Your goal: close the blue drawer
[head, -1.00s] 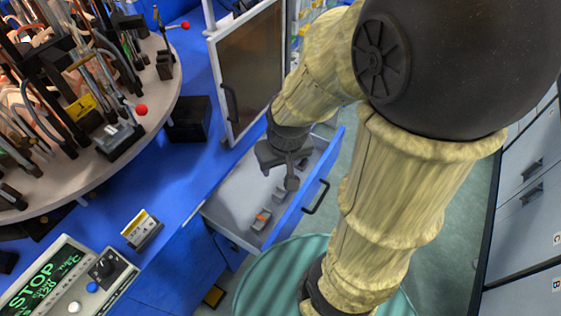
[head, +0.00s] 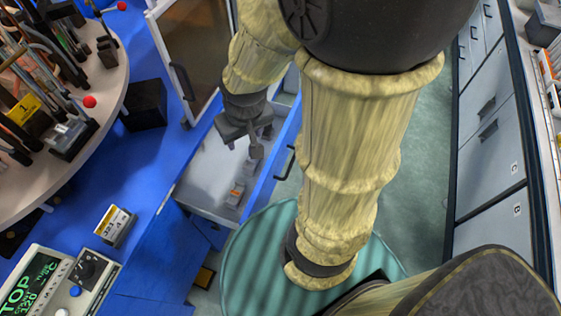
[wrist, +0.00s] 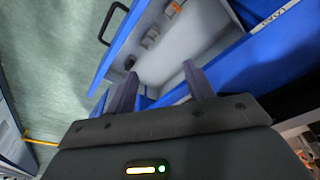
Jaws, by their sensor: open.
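The blue drawer (head: 262,178) is pulled out from the blue bench, with its blue front and dark handle (head: 285,163) facing right in the head view. Its pale interior holds a few small items with orange parts. In the wrist view the drawer front (wrist: 118,60) runs diagonally at upper left, with the handle (wrist: 114,22) on its outer side. My gripper (head: 245,152) is over the drawer in the head view. In the wrist view its two fingers (wrist: 157,82) are spread and empty, with the drawer interior showing beyond them. Contact with the drawer cannot be told.
A round table (head: 85,150) crowded with tools stands on the blue bench at left. A framed door panel (head: 190,55) stands open behind the drawer. A control box (head: 62,285) sits at lower left. Grey cabinets (head: 490,130) line the right, with open floor (head: 425,150) between.

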